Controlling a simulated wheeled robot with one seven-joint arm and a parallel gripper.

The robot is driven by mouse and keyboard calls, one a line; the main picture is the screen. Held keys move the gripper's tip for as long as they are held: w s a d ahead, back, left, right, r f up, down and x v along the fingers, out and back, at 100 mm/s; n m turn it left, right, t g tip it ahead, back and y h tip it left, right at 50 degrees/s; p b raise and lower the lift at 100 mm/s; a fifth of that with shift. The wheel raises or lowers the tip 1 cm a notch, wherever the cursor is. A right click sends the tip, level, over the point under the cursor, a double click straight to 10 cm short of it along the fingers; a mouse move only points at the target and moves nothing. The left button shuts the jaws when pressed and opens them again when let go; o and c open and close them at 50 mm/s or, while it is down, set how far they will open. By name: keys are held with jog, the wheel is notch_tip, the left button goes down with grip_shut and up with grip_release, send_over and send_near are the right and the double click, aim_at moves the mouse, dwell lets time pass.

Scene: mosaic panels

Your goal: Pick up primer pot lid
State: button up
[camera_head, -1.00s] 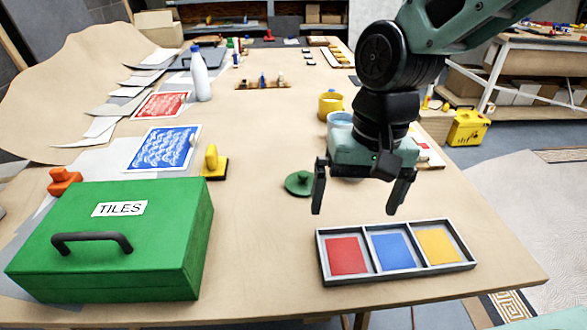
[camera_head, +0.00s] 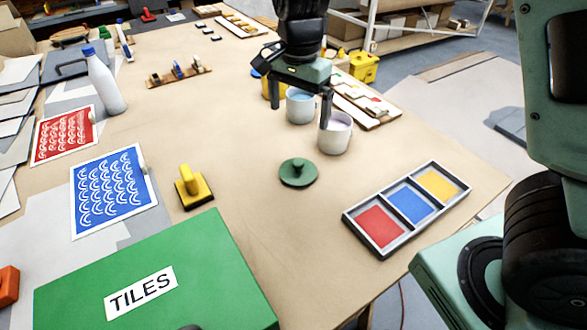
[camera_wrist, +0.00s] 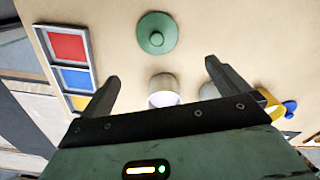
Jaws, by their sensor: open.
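A round dark green lid (camera_head: 298,172) with a knob on top lies flat on the table, apart from the pots. It also shows in the wrist view (camera_wrist: 157,33), beyond the fingertips and between their lines. My gripper (camera_head: 300,118) is open and empty, pointing down over the pots, farther back than the lid. In the wrist view its two fingers (camera_wrist: 162,72) are wide apart. An open pot with pale lilac contents (camera_head: 335,133) stands between the lid and my gripper, and shows in the wrist view (camera_wrist: 163,90). A pot with blue contents (camera_head: 300,106) stands behind it.
A framed tray (camera_head: 352,218) with red, blue and yellow panels lies right of the lid. A yellow-handled block (camera_head: 193,187) stands to the left. A green TILES box (camera_head: 215,275) fills the front left. A white bottle (camera_head: 105,85) stands farther back. The table around the lid is bare.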

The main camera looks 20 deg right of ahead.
send_near(298, 162)
jog(key=f, duration=0.5)
jog(key=shift+w+d+f, duration=0.1)
jog(key=shift+w, duration=0.2)
jog(key=shift+s+f+p, duration=0.2)
jog(key=shift+f+p, duration=0.15)
jog(key=shift+f, duration=1)
jog(key=shift+s+f+p, duration=0.15)
jog(key=shift+f+p, duration=0.15)
jog(key=shift+f, duration=1.05)
jog(key=shift+c, duration=0.3)
jog(key=c, duration=0.7)
